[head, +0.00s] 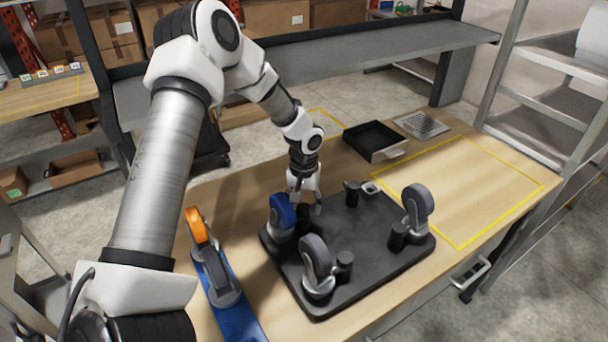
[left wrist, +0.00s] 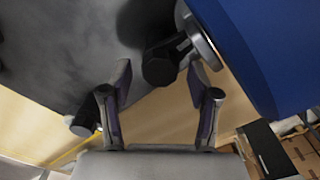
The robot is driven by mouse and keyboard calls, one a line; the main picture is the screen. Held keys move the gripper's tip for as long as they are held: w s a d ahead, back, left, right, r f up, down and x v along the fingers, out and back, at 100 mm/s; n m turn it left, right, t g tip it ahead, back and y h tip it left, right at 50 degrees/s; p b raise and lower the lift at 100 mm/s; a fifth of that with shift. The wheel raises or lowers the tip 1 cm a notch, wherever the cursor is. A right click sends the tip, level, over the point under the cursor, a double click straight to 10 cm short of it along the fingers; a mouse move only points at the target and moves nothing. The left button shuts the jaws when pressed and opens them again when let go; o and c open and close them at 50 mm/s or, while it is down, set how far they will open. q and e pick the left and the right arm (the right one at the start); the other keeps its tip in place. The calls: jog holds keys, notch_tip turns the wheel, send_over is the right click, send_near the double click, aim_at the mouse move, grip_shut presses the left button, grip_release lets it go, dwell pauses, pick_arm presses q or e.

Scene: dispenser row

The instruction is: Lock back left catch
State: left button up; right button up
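The black plate (head: 350,250) lies on the wooden table and carries several upright casters. The caster with the blue wheel (head: 283,210) stands at its back left corner; the blue wheel (left wrist: 265,45) fills the upper right of the left wrist view. My left gripper (head: 304,205) is just right of this caster, pointing down. In the left wrist view my gripper (left wrist: 160,85) has its fingers apart, with a dark cylindrical catch (left wrist: 160,63) beyond and between the tips beside the blue wheel. I cannot tell whether the fingers touch it. My right gripper is not seen.
Grey-wheeled casters stand at the plate's front left (head: 317,262) and right (head: 417,205), with dark posts beside them. A black tray (head: 374,141) is behind. The yellow-outlined area (head: 465,185) is clear.

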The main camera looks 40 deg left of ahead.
aim_at(304, 205)
pick_arm(q)
jog(key=shift+r, duration=0.2)
notch_tip(304, 205, up, 12)
jog(key=shift+f, duration=0.15)
jog(key=shift+w, duration=0.1)
dwell(0.5)
